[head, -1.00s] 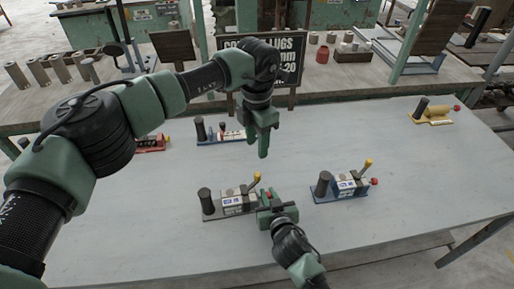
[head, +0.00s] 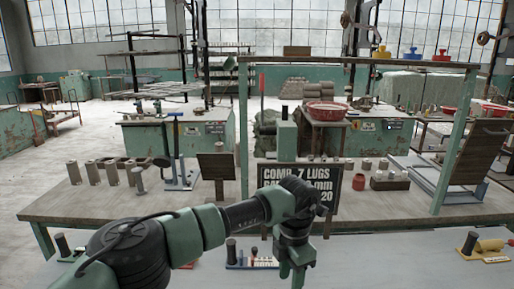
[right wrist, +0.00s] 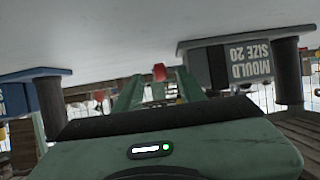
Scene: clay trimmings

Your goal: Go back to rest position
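My left gripper (head: 293,262) hangs fingers-down over the far part of the pale work table (head: 345,270) in the head view, with its arm reaching in from the left. Nothing shows in it, and I cannot tell if its fingers are apart. My right gripper (right wrist: 158,82) shows only in the right wrist view. Its two green fingers are apart, with a red knob (right wrist: 160,72) seen between the tips; I cannot tell whether they touch it. A grey mould marked "MOULD SIZE 20" (right wrist: 240,64) is on the right of that view, and a blue-based mould (right wrist: 22,96) on the left.
A blue mould (head: 250,262) stands left of my left gripper, a yellow one (head: 483,247) at the far right. A black sign (head: 325,188) stands behind the gripper on a bench (head: 120,205) with several metal cylinders (head: 110,172).

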